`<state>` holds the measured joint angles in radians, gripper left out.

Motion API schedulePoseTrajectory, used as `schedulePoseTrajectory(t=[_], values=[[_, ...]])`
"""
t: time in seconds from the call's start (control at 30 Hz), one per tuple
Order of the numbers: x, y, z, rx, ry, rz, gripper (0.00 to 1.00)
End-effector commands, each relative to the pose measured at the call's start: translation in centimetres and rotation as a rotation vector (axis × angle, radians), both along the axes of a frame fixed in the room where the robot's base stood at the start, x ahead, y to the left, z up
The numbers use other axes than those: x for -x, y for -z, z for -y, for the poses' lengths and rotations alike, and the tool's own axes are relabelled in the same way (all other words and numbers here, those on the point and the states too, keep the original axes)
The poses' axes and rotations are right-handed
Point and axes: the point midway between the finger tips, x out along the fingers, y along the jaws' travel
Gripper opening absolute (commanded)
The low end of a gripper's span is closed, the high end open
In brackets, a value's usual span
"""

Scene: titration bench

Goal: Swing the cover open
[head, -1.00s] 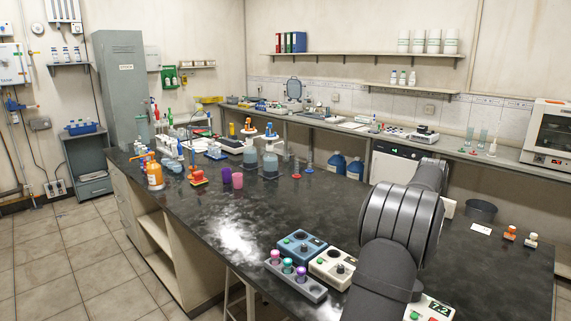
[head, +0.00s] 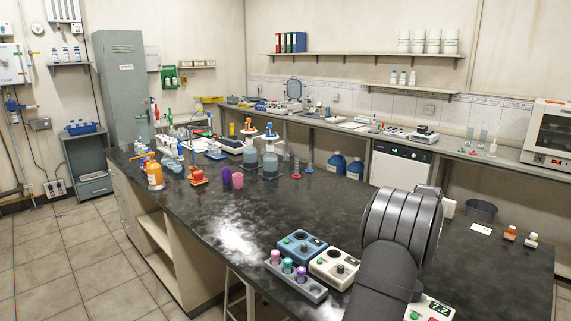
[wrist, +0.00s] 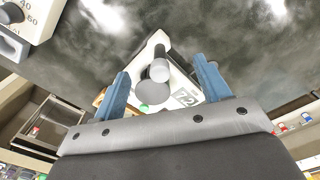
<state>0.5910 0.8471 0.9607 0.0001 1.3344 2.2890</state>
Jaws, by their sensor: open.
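My gripper (wrist: 161,66) shows in the wrist view, with two blue fingers spread apart and nothing clamped between them. A grey rounded part (wrist: 154,88) and a white body lie in the gap between the fingers as seen from the wrist; I cannot tell whether they touch. The white meter (wrist: 187,98) with a number display is just beyond. It also shows in the head view (head: 436,309), at the bench's front edge, partly behind my arm. My gripper is hidden in the head view. I cannot clearly pick out which part is the cover.
On the dark bench (head: 330,215), a grey rack (head: 310,290) with coloured vials stands beside a blue-grey dial box (head: 300,246) and a cream dial box (head: 335,266). Purple cups (head: 231,178) and bottles stand farther left. The bench middle is clear.

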Motion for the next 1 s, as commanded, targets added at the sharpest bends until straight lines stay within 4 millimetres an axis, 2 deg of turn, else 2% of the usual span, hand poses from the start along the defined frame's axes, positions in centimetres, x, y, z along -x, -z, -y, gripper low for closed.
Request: schedulePoseTrajectory(t=[0.03,0.3,0.37,0.57,1.0], values=[[0.0,-0.01,0.0,0.0,0.0,0.0,0.69],[-0.01,-0.05,0.01,0.0,0.0,0.0,0.16],[-0.01,-0.05,0.01,0.0,0.0,0.0,0.08],[-0.01,-0.06,0.01,0.001,-0.03,0.0,0.08],[-0.01,-0.08,0.02,0.001,-0.511,0.0,0.08]])
